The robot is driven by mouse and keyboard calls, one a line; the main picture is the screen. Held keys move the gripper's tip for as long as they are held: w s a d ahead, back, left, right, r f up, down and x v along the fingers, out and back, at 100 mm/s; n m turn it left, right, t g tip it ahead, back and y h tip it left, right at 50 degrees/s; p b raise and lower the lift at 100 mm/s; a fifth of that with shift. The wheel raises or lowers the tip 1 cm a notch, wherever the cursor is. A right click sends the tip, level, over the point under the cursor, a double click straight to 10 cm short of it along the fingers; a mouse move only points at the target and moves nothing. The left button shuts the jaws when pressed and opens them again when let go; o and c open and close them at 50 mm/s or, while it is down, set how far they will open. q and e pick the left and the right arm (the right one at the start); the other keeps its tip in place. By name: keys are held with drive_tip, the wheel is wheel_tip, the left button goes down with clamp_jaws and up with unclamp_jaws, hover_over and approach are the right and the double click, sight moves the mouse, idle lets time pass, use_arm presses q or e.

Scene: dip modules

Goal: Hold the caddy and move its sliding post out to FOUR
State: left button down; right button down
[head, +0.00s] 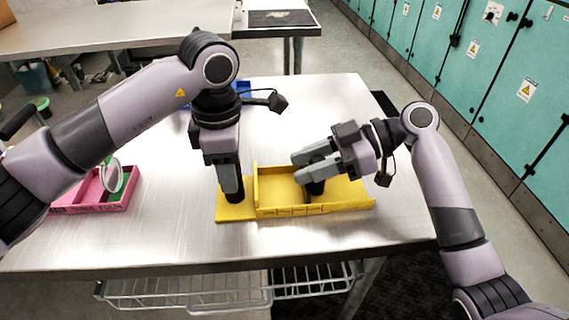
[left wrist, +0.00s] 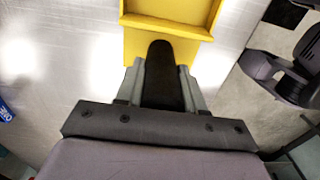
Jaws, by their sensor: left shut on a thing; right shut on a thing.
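The yellow caddy (head: 270,211) lies on the metal table, a long tray with a low flat tab at its left end. My left gripper (head: 233,180) points down at that tab, shut on a black upright grip (head: 235,197). The left wrist view shows the black grip (left wrist: 160,75) between its fingers and the caddy's yellow edge (left wrist: 165,27) beyond. My right gripper (head: 305,172) reaches in from the right over the tray, shut on the dark sliding post (head: 316,188), mostly hidden by the fingers. Marks on the caddy's front wall are too small to read.
A pink caddy (head: 125,203) with a green part and a pale ring stands at the left on the table. A blue object (head: 243,88) is partly hidden behind my left arm. The table (head: 180,235) is clear in front of the yellow caddy.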

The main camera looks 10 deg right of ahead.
drive_tip(key=d, duration=0.2)
drive_tip(key=shift+d, duration=0.4)
drive_tip(key=c, duration=0.8)
unclamp_jaws()
drive_tip(key=v, duration=1.2)
use_arm(q)
drive_tip(key=c, duration=0.6)
unclamp_jaws()
drive_tip(key=shift+r, duration=0.1)
